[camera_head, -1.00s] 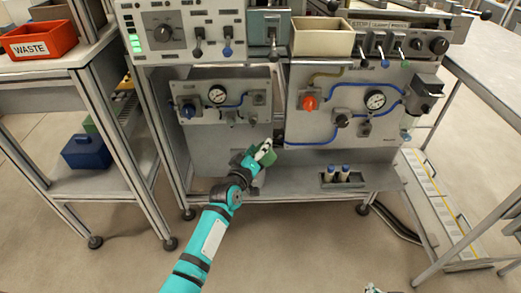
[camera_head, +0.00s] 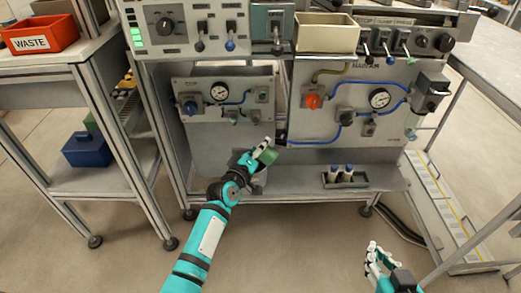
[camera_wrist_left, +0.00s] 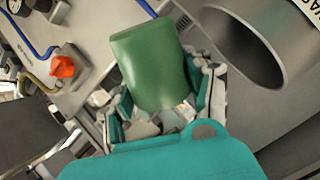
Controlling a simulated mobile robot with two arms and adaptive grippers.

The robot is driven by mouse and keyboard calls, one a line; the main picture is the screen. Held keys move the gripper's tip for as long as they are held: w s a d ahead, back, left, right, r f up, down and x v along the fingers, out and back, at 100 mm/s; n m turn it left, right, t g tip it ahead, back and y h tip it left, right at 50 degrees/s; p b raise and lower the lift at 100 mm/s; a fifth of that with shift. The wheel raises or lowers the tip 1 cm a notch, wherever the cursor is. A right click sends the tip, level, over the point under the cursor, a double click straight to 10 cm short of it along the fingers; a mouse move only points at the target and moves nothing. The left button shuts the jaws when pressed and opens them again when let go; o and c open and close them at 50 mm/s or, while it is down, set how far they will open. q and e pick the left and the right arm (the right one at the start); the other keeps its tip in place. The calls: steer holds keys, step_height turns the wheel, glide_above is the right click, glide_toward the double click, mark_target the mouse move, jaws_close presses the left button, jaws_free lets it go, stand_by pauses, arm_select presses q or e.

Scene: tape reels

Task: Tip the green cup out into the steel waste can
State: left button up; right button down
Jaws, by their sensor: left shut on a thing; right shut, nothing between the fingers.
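The green cup (camera_wrist_left: 152,65) is held in my left gripper (camera_wrist_left: 160,88), whose fingers close on its sides in the left wrist view. The cup leans over; its opening and contents do not show. In the head view the cup (camera_head: 266,156) is at the tip of my left gripper (camera_head: 254,154), low in front of the machine. The steel waste can (camera_wrist_left: 238,48) stands right beside the cup in the left wrist view, its round mouth facing up. My right gripper (camera_head: 376,260) is shut and empty at the lower right of the head view, far from the cup.
A machine panel with gauges, hoses and an orange knob (camera_head: 312,101) rises behind the cup. A small dark tray (camera_head: 345,181) with two bottles sits to the right on the low shelf. A red waste bin (camera_head: 38,40) and a blue box (camera_head: 87,151) are at left.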

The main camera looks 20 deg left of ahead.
arm_select(q)
steer(key=shift+f, duration=0.1)
steer(key=shift+a+n, duration=0.15)
steer(key=shift+n, duration=0.45)
steer(key=shift+w+a+f+n+h, duration=0.15)
steer(key=shift+n+h, duration=0.1)
steer(key=shift+n, duration=0.25)
steer(key=shift+s+f+n+h, duration=0.1)
steer(key=shift+n+h, duration=0.15)
steer(key=shift+n, duration=0.25)
steer(key=n, duration=0.2)
steer(key=shift+w+a+f+n, duration=0.1)
steer(key=shift+a+f+n, duration=0.15)
steer(key=shift+n, duration=0.15)
steer(key=shift+f+n+h, duration=0.1)
steer(key=shift+n+h, duration=0.3)
steer(key=shift+n, duration=0.8)
arm_select(e)
steer(key=shift+w+r, duration=0.1)
steer(key=shift+r, duration=0.1)
